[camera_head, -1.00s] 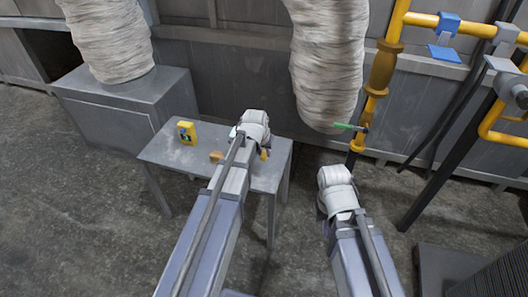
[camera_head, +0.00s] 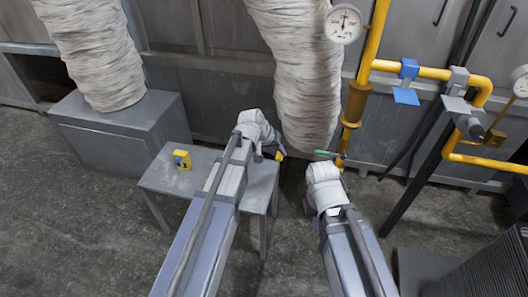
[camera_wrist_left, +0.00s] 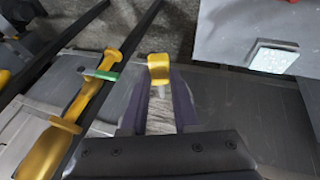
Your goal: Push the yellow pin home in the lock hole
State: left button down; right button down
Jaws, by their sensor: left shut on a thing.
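My left gripper (camera_head: 272,151) is beyond the table's right edge, shut on the yellow pin (camera_head: 281,155). In the left wrist view the pin's yellow head (camera_wrist_left: 158,68) shows between the fingertips, with a pale shank below it. The pin is in the air, apart from the yellow pipe (camera_wrist_left: 65,127) to its left in that view. A green lever (camera_head: 326,154) sits on that pipe; it also shows in the left wrist view (camera_wrist_left: 101,74). I cannot make out the lock hole. My right wrist (camera_head: 323,182) is just below the lever; its fingers are hidden.
A grey table (camera_head: 163,180) bears a yellow device (camera_head: 182,160). A thick pale wrapped duct (camera_head: 305,80) hangs behind my arms. Yellow piping with a gauge (camera_head: 343,24), a blue valve handle (camera_head: 406,96) and a grey fitting (camera_head: 465,125) stands at the right.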

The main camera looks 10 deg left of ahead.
pick_arm(q)
jog(key=d+r+n+h+p, duration=0.1)
jog(key=d+r+h+p, duration=0.3)
jog(key=r+p, duration=0.8)
jog(key=d+r+n+t+h+p, duration=0.1)
jog(key=d+r+h+p, duration=0.3)
jog(key=r, duration=2.2)
jog(key=s+d+r+n+h+p, duration=0.1)
jog(key=d+r+h+p, duration=0.4)
jog(key=r+p, duration=1.4)
jog(key=d, duration=0.3)
jog(key=shift+d+n+t+p, duration=0.35)
jog(key=shift+d+n+t, duration=0.05)
jog(key=shift+w, duration=0.15)
jog(key=shift+w, duration=1.95)
jog(key=shift+w+d, duration=0.1)
jog(key=shift+w, duration=1.25)
jog(key=c, duration=0.6)
grip_release()
jog(key=shift+v, duration=3.9)
jog(key=shift+f, duration=0.2)
